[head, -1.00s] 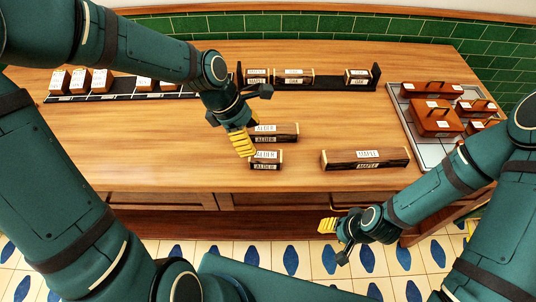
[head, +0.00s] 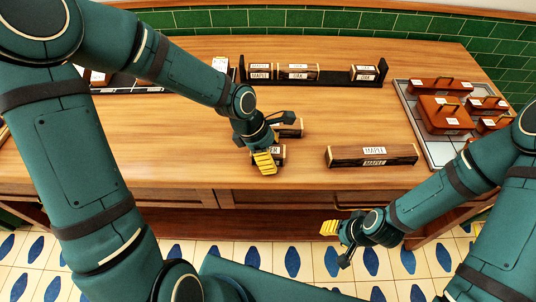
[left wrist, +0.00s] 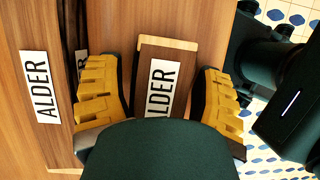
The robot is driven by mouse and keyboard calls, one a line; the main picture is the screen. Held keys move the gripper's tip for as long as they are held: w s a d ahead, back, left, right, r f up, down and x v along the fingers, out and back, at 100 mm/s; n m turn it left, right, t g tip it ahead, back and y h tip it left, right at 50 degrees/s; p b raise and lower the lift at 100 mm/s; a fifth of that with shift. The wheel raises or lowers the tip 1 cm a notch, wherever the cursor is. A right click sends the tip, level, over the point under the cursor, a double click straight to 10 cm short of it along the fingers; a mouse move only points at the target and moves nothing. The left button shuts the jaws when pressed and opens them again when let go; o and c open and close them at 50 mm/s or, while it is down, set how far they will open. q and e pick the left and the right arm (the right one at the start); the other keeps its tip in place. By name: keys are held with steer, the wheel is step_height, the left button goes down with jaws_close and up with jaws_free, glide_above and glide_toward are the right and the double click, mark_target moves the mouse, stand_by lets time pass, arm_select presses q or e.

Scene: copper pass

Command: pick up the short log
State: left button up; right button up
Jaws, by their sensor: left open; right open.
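The short log (head: 282,153), dark-sided with a white ALDER label, lies near the front of the counter, mostly hidden behind my left gripper (head: 264,160) in the head view. In the left wrist view the short log (left wrist: 179,58) lies between the two open yellow fingers, with no clear contact on either side. A longer alder log (head: 291,131) lies just behind it and shows left of the fingers in the left wrist view (left wrist: 42,120). My right gripper (head: 337,243) is open and empty, in front of the counter.
A long maple log (head: 345,157) lies to the right on the counter (head: 170,145). A dark rack (head: 340,85) with several logs stands at the back. A metal tray (head: 411,113) with brown lidded boxes (head: 441,115) is at the right. The counter between the rack and the maple log is clear.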

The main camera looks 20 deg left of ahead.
arm_select(q)
steer(key=shift+f+b, duration=0.2)
steer(key=shift+b, duration=0.1)
stand_by(0.4)
steer(key=c, duration=1)
